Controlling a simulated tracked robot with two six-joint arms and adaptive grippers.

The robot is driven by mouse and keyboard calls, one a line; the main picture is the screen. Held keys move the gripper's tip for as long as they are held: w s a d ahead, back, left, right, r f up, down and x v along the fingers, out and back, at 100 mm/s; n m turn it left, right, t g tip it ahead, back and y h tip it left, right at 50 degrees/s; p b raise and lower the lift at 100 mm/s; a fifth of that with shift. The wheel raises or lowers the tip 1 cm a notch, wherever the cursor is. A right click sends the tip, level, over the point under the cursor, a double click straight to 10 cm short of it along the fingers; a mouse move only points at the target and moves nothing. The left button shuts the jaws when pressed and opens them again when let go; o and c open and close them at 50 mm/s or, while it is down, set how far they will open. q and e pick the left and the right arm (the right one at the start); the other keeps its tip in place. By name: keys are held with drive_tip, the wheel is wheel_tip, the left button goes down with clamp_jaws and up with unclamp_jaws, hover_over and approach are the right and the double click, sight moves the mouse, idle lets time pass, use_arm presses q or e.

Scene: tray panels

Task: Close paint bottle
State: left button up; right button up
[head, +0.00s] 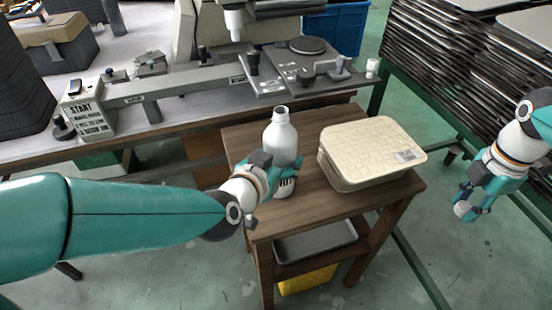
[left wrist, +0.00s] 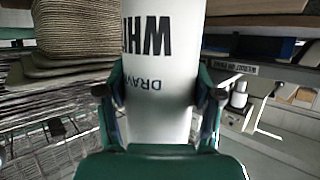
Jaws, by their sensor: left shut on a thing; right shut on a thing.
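The white paint bottle (head: 280,140) stands upright on the small wooden table, its neck open with no cap on it. My left gripper (head: 284,172) is shut around its lower body. In the left wrist view the bottle (left wrist: 160,75) fills the middle between the two fingers, with dark print on its label. My right gripper (head: 468,203) is at the right, beyond the table edge and above the floor. It is shut on a small whitish cap (head: 461,208), well apart from the bottle.
A cream woven box (head: 370,152) with a label stands on the wooden table (head: 312,205), right of the bottle. Behind is a workbench with a grey machine (head: 300,68). A rack of dark trays (head: 450,70) stands at the back right. The air between bottle and right gripper is clear above the box.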

sight(280, 146)
use_arm(q)
drive_tip(key=shift+r, duration=0.25)
use_arm(e)
drive_tip(key=shift+r, duration=0.1)
